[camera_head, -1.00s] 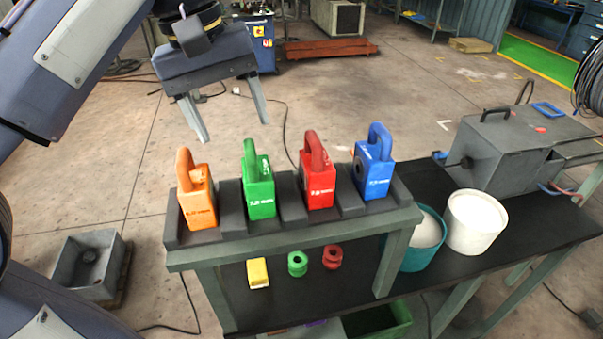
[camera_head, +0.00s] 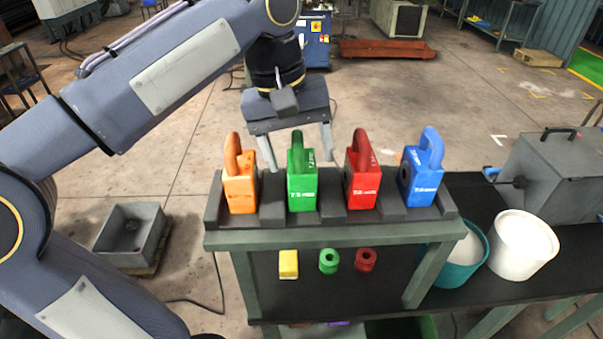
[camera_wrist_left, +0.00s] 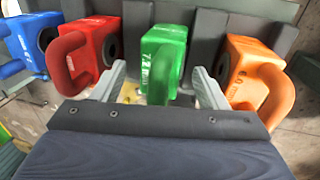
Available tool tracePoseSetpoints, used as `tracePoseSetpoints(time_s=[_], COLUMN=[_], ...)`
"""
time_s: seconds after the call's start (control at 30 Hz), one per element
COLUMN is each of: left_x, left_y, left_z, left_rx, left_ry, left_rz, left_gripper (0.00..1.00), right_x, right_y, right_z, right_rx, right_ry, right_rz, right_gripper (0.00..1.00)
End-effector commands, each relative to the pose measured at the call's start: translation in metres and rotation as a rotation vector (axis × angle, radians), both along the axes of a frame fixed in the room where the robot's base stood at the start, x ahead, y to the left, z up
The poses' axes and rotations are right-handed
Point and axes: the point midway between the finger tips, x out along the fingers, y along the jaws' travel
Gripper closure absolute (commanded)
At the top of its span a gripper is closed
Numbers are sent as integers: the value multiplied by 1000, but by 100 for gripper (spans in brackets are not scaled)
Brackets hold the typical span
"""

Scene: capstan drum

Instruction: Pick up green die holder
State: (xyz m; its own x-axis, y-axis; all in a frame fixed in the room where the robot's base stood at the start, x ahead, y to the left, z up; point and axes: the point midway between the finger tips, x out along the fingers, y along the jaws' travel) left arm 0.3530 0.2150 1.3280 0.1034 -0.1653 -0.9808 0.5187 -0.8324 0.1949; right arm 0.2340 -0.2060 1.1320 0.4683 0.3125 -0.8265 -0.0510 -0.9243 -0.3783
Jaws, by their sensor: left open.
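The green die holder (camera_head: 302,188) stands upright in a slot of the dark rack (camera_head: 331,214), its loop handle on top. It is between the orange holder (camera_head: 240,190) and the red holder (camera_head: 362,187); the blue holder (camera_head: 419,183) is at the right end. My left gripper (camera_head: 299,162) is open and points down just behind and above the green holder. In the left wrist view the green holder (camera_wrist_left: 165,62) shows between the two fingers (camera_wrist_left: 160,88), with a gap to each. I cannot tell whether its handle is between the fingertips. My right gripper is not in view.
On the lower shelf lie a yellow block (camera_head: 288,264), a green ring (camera_head: 329,261) and a red ring (camera_head: 365,260). A white bucket (camera_head: 523,246) and a teal bucket (camera_head: 463,262) stand at the right. A grey bin (camera_head: 131,236) is on the floor at left.

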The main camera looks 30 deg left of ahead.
Motion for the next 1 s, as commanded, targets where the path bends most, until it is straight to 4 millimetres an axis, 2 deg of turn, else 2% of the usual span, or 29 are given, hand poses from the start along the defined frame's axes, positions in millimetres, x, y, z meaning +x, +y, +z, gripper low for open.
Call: tracePoseSetpoints(time_s=[0.07, 0.43, 0.73, 0.77, 0.8, 1.0], left_x=[0, 0, 0, 0, 0, 1], left_y=[0, 0, 0, 0, 0, 0], left_z=[0, 0, 3, 5, 6, 26], left_rx=[0, 0, -2, -2, -2, -2], left_ry=[0, 0, -4, -4, -4, -6], left_rz=[0, 0, -1, -1, -1, 1], left_gripper=[37, 85, 88, 92, 98, 98], right_x=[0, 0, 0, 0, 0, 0], right_y=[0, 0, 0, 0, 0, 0], right_z=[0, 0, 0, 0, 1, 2], right_rx=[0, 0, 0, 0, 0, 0], right_ry=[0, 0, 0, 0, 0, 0], right_rz=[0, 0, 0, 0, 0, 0], right_gripper=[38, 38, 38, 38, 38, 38])
